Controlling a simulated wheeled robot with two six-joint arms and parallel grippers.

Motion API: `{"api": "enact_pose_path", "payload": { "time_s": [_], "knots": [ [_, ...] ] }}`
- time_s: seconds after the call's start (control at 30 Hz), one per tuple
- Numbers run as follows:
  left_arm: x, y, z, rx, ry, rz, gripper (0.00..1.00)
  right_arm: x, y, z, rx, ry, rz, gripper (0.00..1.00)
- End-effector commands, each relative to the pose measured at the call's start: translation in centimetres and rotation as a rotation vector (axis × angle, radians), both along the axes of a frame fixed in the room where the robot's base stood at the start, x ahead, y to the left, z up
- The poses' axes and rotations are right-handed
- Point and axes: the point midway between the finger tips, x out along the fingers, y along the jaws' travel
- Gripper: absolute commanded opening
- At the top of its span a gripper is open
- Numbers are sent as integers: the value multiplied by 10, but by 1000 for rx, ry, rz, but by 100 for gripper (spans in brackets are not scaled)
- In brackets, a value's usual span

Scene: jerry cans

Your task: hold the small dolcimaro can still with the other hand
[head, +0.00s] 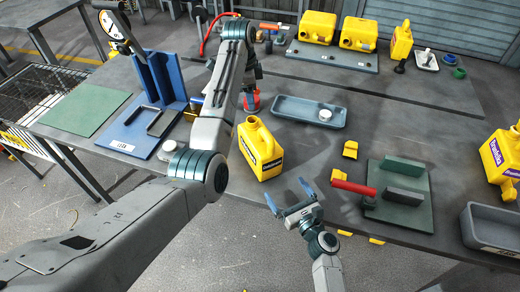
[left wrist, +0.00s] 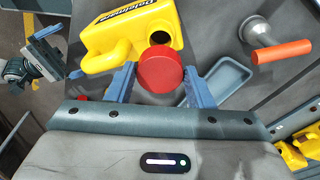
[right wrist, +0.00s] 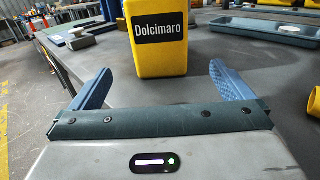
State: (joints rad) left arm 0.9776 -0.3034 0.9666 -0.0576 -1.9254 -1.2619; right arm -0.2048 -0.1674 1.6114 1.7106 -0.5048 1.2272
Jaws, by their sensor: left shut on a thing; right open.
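The small yellow Dolcimaro can (head: 258,152) stands upright on the dark table, its dark opening uncovered in the left wrist view (left wrist: 112,45). Its label faces my right gripper in the right wrist view (right wrist: 161,58). My left gripper (head: 252,92) is shut on a red cap (left wrist: 160,70), held above the table behind the can in the head view. My right gripper (head: 289,196) is open and empty at the table's front edge. Its fingers point at the can, which is ahead of them and apart from them.
A blue-grey tray (head: 340,122) with a white round piece lies behind the can. A green board (head: 418,215) with a red-handled tool (head: 352,187) lies to the right. A blue stand (head: 160,82) is at left. Another yellow can (head: 503,160) stands at far right.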

Motion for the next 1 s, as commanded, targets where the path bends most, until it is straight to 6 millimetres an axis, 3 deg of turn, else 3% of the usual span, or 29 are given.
{"api": "enact_pose_path", "payload": {
  "time_s": [0.17, 0.63, 1.0],
  "knots": [
    [0, 0, 0, 0, 0, 0, 27, 13, 6, 1, -1, -3, 0, 100],
    [0, 0, 0, 0, 0, 1, 27, 88, 45, 1, -1, -2, -1, 100],
    [0, 0, 0, 0, 0, 1, 27, 107, 54, 0, -3, -1, -1, 100]
  ]
}}
